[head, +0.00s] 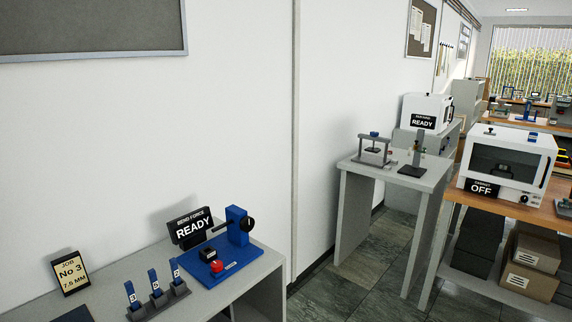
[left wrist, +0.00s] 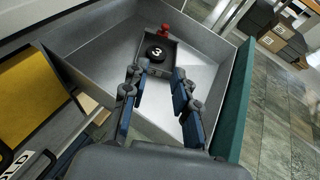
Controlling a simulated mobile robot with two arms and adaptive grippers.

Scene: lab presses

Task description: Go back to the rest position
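My left gripper (left wrist: 157,92) shows in the left wrist view. Its two fingers with blue pads are apart and nothing is between them. It is over a large grey open tray or drawer (left wrist: 105,42). Beyond the fingertips, a black round piece marked 3 (left wrist: 157,52) sits in a small grey holder, with a small red part (left wrist: 164,30) at its far end. Whether the fingers touch the holder cannot be told. Neither gripper shows in the head view, and my right gripper is in no view.
In the head view, a grey bench (head: 263,280) carries a blue bend-force press (head: 236,245) reading READY, a No 3 job card (head: 70,272) and a rack of numbered blue pieces (head: 158,302). Another grey table (head: 432,180) and an OFF cabinet (head: 507,160) stand right. Tiled floor (head: 375,262) between is clear.

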